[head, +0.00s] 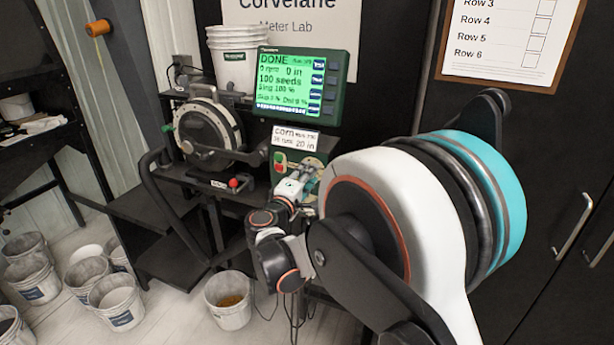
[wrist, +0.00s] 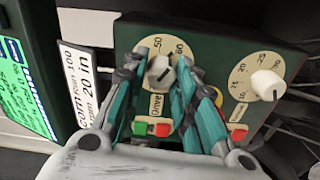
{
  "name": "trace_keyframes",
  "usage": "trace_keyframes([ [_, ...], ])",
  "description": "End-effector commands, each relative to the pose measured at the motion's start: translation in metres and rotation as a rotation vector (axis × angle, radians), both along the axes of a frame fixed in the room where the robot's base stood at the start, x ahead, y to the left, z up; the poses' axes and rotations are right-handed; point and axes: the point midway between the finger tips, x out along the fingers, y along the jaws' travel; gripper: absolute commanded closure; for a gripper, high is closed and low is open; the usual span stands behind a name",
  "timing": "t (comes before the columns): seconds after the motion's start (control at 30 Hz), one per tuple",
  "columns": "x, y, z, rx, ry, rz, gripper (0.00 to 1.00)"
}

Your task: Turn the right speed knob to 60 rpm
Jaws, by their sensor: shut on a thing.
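A green control panel (wrist: 215,58) fills the wrist view's upper part and carries two white knobs. The left knob (wrist: 160,70) sits on a dial with 50 and 60 visible, above a label that seems to read "Drive". My gripper (wrist: 161,80) is shut on this left knob, with one teal finger on each side. A dark pointer line shows on the knob; its exact reading is unclear. The right knob (wrist: 268,85) stands free on a dial with 20 and 25 visible. In the head view my gripper (head: 297,187) is at the panel and hides the knobs.
Green and red buttons (wrist: 152,128) lie below the left knob. A card (wrist: 82,68) reading corn and 20 in stands left of the panel. The monitor (head: 296,83) reads DONE, 0 rpm, 100 seeds. Buckets (head: 230,300) stand on the floor. Cables hang right of the panel.

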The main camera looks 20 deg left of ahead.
Motion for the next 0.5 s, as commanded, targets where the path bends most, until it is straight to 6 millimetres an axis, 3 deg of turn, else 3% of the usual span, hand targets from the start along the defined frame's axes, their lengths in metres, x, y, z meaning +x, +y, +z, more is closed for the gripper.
trace_keyframes([
  [0.5, -0.0003, -0.0002, -0.0009, 0.076, -0.005, -0.001, 0.98],
])
